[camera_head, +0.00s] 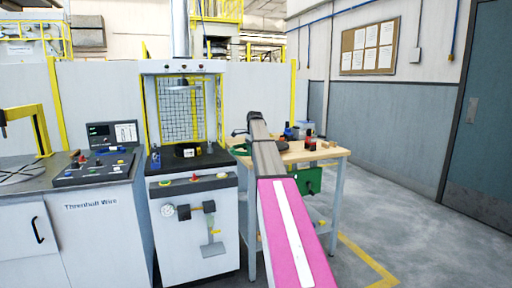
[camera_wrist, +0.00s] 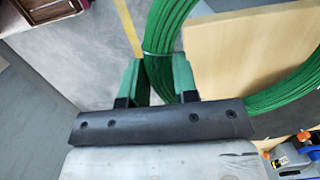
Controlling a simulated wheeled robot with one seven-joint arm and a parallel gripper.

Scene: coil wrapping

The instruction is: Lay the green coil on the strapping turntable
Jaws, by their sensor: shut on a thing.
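The green coil (camera_wrist: 165,28) is a large ring of green wire at the upper right of the wrist view. My gripper (camera_wrist: 158,75) is shut on its near left side, with one green-padded finger on each side of the strand. In the head view, a bit of the coil (camera_head: 239,150) shows left of my arm at the wooden table's edge; my arm hides the rest and my gripper's fingers. The strapping turntable (camera_head: 28,172) is a grey disc on the bench at the far left, partly cut off, with nothing seen lying on it.
A yellow post with an arm (camera_head: 40,130) stands at the turntable. A control panel (camera_head: 95,170) and a caged machine (camera_head: 190,180) stand between turntable and table. The wooden table (camera_head: 325,153) holds bottles and small items. Open floor (camera_head: 400,215) lies right.

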